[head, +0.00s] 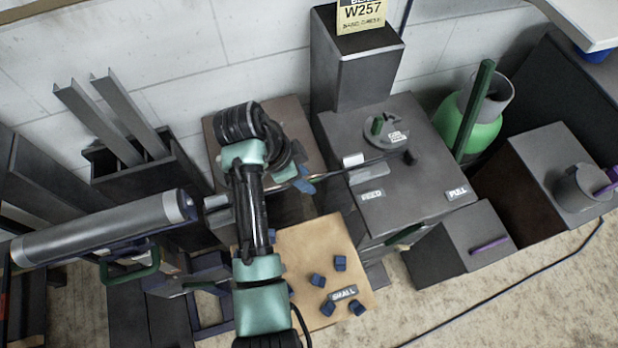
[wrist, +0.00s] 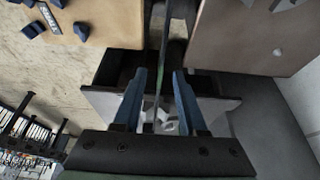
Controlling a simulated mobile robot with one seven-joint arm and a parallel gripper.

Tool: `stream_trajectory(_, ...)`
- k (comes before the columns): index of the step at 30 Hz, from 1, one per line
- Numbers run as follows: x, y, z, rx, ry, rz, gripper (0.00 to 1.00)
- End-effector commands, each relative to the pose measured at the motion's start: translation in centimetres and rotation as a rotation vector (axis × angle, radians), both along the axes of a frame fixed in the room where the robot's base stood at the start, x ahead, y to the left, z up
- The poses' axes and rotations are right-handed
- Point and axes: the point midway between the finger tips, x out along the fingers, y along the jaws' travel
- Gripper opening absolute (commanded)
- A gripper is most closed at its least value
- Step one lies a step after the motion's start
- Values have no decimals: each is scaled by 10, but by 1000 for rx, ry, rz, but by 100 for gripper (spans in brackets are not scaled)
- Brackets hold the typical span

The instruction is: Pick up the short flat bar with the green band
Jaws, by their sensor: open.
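My gripper (head: 300,180) hangs over the gap between the brown board and the tan board, with its blue fingers apart. In the wrist view the open fingers (wrist: 160,95) straddle a thin dark bar (wrist: 163,50) with a greenish tint, seen nearly edge-on. It appears to lie between them without being clamped; I cannot tell whether it touches either finger. In the head view a thin dark rod (head: 350,167) runs from near my fingers to the machine top. A dark bar with green (head: 405,236) shows at the machine's front.
The tan board (head: 290,240) holds several blue blocks and a SMALL label. The grey machine (head: 430,190) carries FEED and PULL labels. A long green bar (head: 474,110) leans by a green vessel (head: 480,132). A grey cylinder (head: 95,230) lies at left. Grey channels (head: 100,115) stand behind.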

Motion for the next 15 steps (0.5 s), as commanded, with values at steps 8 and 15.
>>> stream_trajectory(8,0,0,-2,0,0,0,41)
stream_trajectory(15,0,0,-2,0,0,0,18)
